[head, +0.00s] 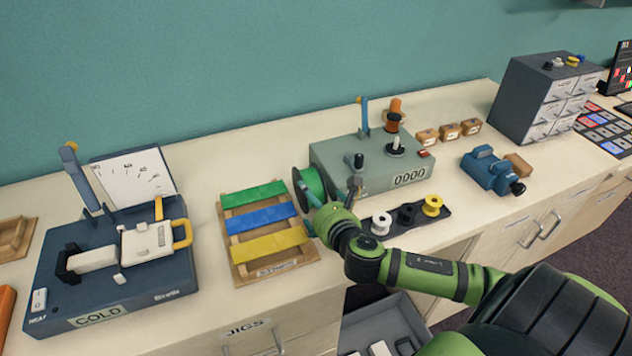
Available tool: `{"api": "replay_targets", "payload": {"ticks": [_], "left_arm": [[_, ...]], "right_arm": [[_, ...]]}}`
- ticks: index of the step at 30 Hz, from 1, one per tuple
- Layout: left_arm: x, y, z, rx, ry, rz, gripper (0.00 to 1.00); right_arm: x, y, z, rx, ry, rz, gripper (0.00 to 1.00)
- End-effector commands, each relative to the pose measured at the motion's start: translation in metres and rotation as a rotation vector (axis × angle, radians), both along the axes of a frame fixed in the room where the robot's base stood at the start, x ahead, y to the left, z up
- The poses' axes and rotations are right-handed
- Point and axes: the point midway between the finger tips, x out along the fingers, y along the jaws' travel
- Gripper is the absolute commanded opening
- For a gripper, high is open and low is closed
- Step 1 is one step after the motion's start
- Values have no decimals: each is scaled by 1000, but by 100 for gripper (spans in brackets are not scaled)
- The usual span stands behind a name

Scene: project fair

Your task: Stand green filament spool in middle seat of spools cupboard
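The green filament spool (314,182), with dark flanges, is upright beside the left end of the grey counter machine. My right gripper (316,212) is at the spool's lower right edge and overlaps it in the head view. Its fingers are mostly hidden, so I cannot tell whether they are closed on the spool or whether the spool rests on something. My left gripper is not in view. No cupboard with spool seats can be clearly made out. Below the counter, an open grey drawer (372,322) shows, partly covered by my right arm.
The grey machine (330,152) marked 0000 stands close behind the gripper. A rack (443,214) with white, black and yellow small spools lies to the right. A wooden jig (237,254) with coloured slats and a blue COLD press (172,273) stand to the left.

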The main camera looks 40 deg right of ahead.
Motion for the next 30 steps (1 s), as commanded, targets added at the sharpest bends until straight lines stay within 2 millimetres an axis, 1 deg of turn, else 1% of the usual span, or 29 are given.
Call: {"api": "replay_targets", "payload": {"ticks": [3,8,11,18,21,25,30], "left_arm": [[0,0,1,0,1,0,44],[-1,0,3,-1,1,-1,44],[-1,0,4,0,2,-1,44],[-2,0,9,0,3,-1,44],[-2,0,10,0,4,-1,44],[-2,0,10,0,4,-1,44],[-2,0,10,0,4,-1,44]], "right_arm": [[-2,-2,-3,-8,14,-10,100],[10,-5,-6,-7,12,-12,100],[19,-7,-9,-7,12,-11,100],[51,-15,-18,-7,11,-10,100],[60,-16,-21,-6,11,-9,100],[64,-17,-23,-7,11,-7,100],[64,-17,-24,-7,11,-7,100]]}}
